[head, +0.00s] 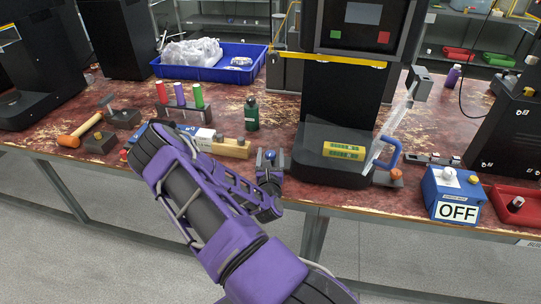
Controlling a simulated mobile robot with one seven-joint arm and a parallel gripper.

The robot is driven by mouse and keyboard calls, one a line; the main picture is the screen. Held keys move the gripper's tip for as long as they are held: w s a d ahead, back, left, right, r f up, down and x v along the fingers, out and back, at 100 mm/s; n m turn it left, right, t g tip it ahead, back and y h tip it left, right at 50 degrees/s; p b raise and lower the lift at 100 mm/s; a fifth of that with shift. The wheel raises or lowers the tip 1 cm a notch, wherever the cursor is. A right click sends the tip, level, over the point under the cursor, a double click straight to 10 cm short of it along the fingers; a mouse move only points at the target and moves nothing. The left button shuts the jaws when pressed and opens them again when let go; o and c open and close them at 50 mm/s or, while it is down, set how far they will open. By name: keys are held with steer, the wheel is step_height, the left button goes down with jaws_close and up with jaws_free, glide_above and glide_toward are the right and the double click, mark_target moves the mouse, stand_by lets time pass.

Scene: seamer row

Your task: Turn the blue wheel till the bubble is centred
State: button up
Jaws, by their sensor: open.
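A small blue knob-like part, seemingly the blue wheel (270,155), is at the left front of the black machine's base (318,172). My gripper (269,164) is open, with its fingertips close around or just in front of this blue part. I cannot tell whether they touch it. A yellow block with green windows, seemingly the level (343,150), lies on the base. The bubble in it is too small to make out.
A blue curved handle (388,152) with a clear guard stands right of the base. A blue box marked OFF (455,193) is further right. A green bottle (252,114) and a wooden block (232,148) stand to the left. A blue tray (212,71) is behind.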

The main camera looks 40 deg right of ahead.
steer(key=shift+w+d, duration=0.1)
jaws_close()
stand_by(0.4)
